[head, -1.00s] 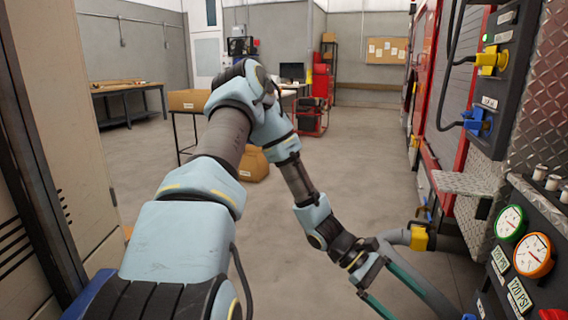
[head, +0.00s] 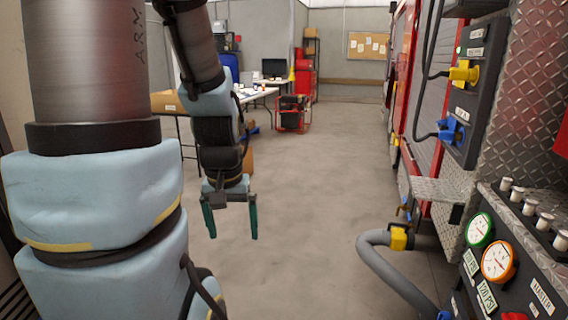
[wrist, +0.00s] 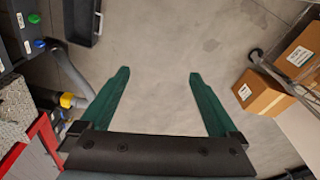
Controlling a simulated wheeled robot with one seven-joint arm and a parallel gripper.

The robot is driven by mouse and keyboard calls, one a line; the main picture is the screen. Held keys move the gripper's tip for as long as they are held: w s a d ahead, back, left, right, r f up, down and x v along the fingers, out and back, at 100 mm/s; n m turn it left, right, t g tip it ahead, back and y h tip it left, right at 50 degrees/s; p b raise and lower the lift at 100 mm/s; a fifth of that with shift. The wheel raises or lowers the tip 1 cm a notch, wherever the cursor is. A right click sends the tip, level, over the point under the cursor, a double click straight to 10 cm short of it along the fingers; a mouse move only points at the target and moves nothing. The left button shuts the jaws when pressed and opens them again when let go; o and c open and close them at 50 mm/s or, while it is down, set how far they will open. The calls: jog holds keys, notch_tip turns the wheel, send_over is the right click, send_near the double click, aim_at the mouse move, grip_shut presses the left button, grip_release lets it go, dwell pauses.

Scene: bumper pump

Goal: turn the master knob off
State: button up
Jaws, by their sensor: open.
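A MASTER label (head: 541,297) is on the dark pump panel (head: 458,262) at the lower right of the head view. A red part (head: 515,316) shows just below it, cut by the bottom edge; I cannot tell whether it is the master knob or how it is set. My gripper (head: 231,236) points down over open floor, well left of the panel. It is open and empty. Its green fingers also show apart in the wrist view (wrist: 158,73), with bare floor between them.
Green (head: 480,229) and orange (head: 499,261) gauges and several pale knobs (head: 529,207) are on the panel. A grey hose (head: 384,272) with a yellow coupling (head: 399,237) curves beside it. A diamond-plate step (head: 437,184) juts out. Cardboard boxes (wrist: 263,92) stand right in the wrist view. Middle floor is clear.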

jog(key=shift+a, duration=0.1)
jog(key=w+d+f+m+t+h+b, duration=0.2)
jog(key=w+d+f+m+t+b, duration=0.25)
jog(key=w+d+f+b, duration=0.6)
jog(key=w+d+f+m+h+b, duration=0.2)
jog(key=d+f+m+h+b, duration=0.1)
jog(key=d, duration=0.6)
jog(key=w+d+f+m+h+b, duration=0.15)
jog(key=d+m+b, duration=0.25)
jog(key=d, duration=0.4)
jog(key=s+d+f+m+g+h+b, duration=0.25)
jog(key=s+d+h+b, duration=0.2)
jog(key=d, duration=0.35)
jog(key=s+d+f+m+g+h+b, duration=0.1)
jog(key=s+d+f+m+h+b, duration=0.3)
jog(key=d, duration=0.5)
jog(key=s+d+f+m+g+h+b, duration=0.1)
jog(key=s+d+m+g+b, duration=0.2)
jog(key=s, duration=0.5)
jog(key=s+d+f+m+g+h+b, duration=0.1)
jog(key=s+d+m+g, duration=0.1)
jog(key=s+d+g, duration=0.4)
jog(key=shift+t, duration=0.6)
jog(key=x, duration=0.5)
jog(key=s+b+x, duration=0.1)
jog(key=x, duration=0.3)
jog(key=shift+s+d, duration=0.15)
jog(key=shift+s, duration=0.1)
